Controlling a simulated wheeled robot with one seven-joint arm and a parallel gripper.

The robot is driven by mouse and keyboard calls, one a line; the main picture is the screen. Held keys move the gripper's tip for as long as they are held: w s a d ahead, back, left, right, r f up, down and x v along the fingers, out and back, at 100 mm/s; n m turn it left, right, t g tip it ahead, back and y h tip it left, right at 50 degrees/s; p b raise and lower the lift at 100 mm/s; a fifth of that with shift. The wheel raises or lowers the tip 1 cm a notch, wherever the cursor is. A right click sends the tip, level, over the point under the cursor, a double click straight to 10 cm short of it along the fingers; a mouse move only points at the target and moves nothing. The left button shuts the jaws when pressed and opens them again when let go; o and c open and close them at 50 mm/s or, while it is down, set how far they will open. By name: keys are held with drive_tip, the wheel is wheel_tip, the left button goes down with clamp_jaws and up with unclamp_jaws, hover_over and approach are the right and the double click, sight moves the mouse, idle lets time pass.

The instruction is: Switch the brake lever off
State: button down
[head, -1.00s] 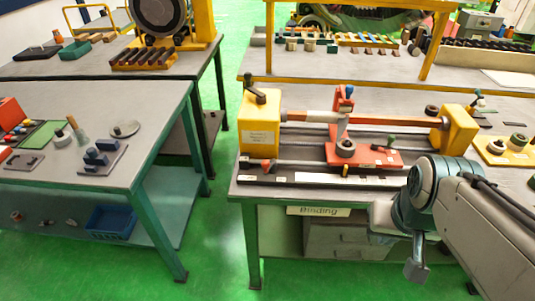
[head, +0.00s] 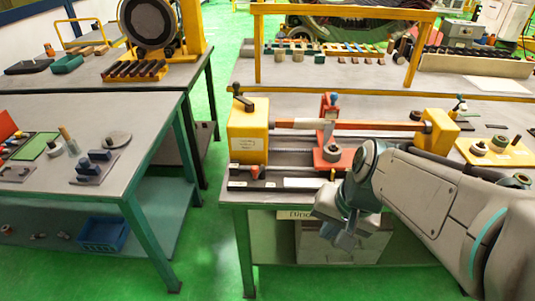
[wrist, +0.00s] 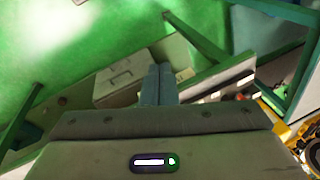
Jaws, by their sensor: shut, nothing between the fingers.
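The winding machine on the bench has a yellow block (head: 248,135) at the left, another yellow block (head: 437,130) at the right, and a red carriage (head: 338,160) between them. A dark-knobbed lever (head: 240,100) stands on the left block, and another small lever (head: 459,108) is by the right block. I cannot tell which one is the brake lever. My gripper (head: 342,241) is low in front of the bench's front edge, apart from the levers. In the wrist view its fingers (wrist: 158,84) are together and empty. My arm hides part of the carriage's right side.
The grey bench (head: 300,98) has a yellow frame (head: 345,10) over its back part. A second table (head: 115,105) with small parts stands at the left, across a green floor aisle (head: 205,235). Drawers (head: 320,245) sit under the bench.

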drive_tip(key=w+a+f+m+t+y, duration=0.1)
drive_tip(key=w+f+m+t+y, duration=0.1)
drive_tip(key=w+m, duration=0.6)
drive_tip(key=w+f+m+t+y, duration=0.1)
drive_tip(key=w+m+y, duration=0.4)
drive_tip(key=w+m, duration=0.4)
drive_tip(key=m, duration=0.3)
drive_tip(key=shift+w+a+f+t+y+p, duration=0.2)
drive_tip(key=shift+a+f+t+y+p, duration=0.1)
drive_tip(key=shift+a+f+t, duration=0.1)
drive_tip(key=p, duration=0.2)
approach(257, 176)
drive_tip(key=f+x, duration=0.1)
drive_tip(key=x, duration=0.4)
drive_tip(key=shift+w+a+r, duration=0.1)
drive_tip(key=shift+a+r, duration=0.1)
drive_tip(key=shift+r, duration=0.2)
